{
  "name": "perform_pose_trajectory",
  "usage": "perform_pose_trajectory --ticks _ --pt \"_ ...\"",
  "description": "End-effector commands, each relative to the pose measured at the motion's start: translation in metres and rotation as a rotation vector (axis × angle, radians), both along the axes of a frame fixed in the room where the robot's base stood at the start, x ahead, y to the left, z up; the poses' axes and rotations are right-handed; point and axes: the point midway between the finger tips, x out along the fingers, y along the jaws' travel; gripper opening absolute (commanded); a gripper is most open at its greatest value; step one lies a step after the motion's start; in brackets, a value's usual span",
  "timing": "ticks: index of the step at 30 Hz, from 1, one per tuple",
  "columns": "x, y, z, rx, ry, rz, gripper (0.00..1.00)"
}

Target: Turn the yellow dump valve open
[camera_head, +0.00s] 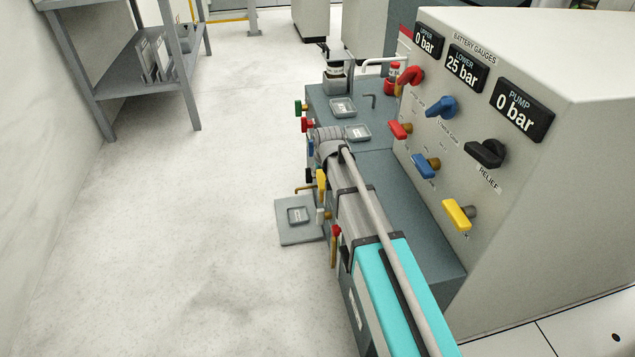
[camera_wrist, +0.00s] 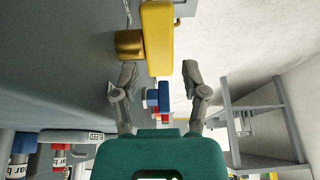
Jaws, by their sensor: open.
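A yellow valve handle (camera_wrist: 157,40) on a brass stem is close in the wrist view, at the top centre. Its stem enters a dark grey-blue surface on the left. My gripper (camera_wrist: 160,72) is open and empty, its two fingers spread to either side, with the handle just ahead. I see no contact. In the head view, one yellow handle (camera_head: 321,185) stands upright on the bench's left side. Another yellow handle (camera_head: 458,214) is on the sloping gauge panel. No label names the dump valve legibly.
Blue (camera_wrist: 152,97) and red handles line up beyond the fingers. The panel (camera_head: 550,150) reads upper 0, lower 25 and pump 0 bar. A grey shelf rack (camera_head: 130,85) stands at left. A plate (camera_head: 287,234) lies beside the bench; the floor left of it is clear.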

Motion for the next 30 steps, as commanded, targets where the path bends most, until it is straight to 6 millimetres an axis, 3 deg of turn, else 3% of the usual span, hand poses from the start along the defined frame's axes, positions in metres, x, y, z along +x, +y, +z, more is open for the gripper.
perform_pose_trajectory --ticks 12,29,30 --pt "0.012 0.004 -0.033 0.0 0.0 0.0 0.57" --pt "0.015 0.005 -0.038 0.0 0.0 0.001 0.57" --pt "0.015 0.005 -0.038 0.0 0.0 0.001 0.53"
